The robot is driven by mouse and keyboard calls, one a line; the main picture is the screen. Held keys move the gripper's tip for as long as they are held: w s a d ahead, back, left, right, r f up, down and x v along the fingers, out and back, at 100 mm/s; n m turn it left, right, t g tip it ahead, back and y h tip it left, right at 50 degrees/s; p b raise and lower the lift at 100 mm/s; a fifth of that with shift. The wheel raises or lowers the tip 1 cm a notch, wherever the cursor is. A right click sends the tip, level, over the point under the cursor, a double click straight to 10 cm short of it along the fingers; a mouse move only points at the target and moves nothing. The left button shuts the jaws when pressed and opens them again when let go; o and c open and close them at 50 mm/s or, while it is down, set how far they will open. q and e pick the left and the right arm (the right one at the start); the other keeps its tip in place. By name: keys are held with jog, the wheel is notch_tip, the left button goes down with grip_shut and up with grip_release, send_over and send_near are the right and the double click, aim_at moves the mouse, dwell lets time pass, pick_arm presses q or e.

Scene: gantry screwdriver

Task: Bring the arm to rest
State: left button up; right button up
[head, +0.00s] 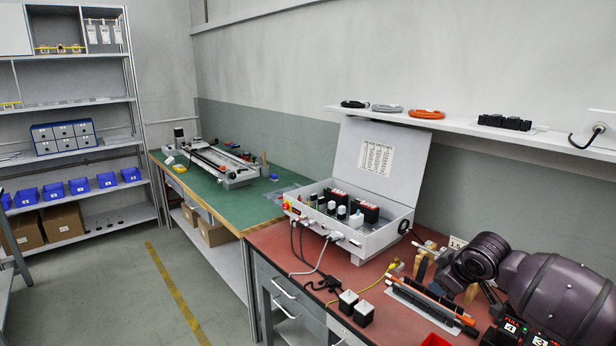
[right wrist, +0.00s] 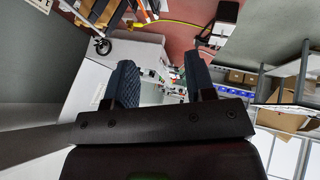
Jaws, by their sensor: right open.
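My right arm (head: 550,290) reaches in from the right over the red-topped bench, with its dark links bent near the bench's right end. In the right wrist view my right gripper (right wrist: 161,78) is open, its two blue ridged finger pads standing apart with nothing held between them. In the head view the fingers are hard to make out beside the wrist. My left arm and gripper are not in view.
An open white case (head: 352,240) with a raised lid stands on the red bench (head: 290,245), left of my arm. Black-and-white blocks (head: 348,302), cables and a tool rack (head: 430,300) lie before it. A wall shelf (head: 460,130) runs above. A green bench (head: 245,205) stands farther back.

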jog(key=s+a+f+t+y, duration=0.4)
jog(key=s+a+f+t, duration=0.2)
jog(key=s+a, duration=0.4)
jog(key=s+d+f+m+h, duration=0.1)
jog(key=s+d+f+m, duration=0.1)
jog(key=s+f, duration=0.3)
jog(key=s+d+f+m+g+h, duration=0.1)
jog(key=s+f, duration=0.4)
jog(key=s, duration=0.9)
jog(key=s+d+f+m+g+h, duration=0.1)
jog(key=s+d+f+m+h, duration=0.2)
jog(key=s+f, duration=0.3)
jog(key=s+m, duration=0.1)
jog(key=s, duration=0.3)
jog(key=shift+m, duration=0.3)
jog(key=shift+f, duration=0.1)
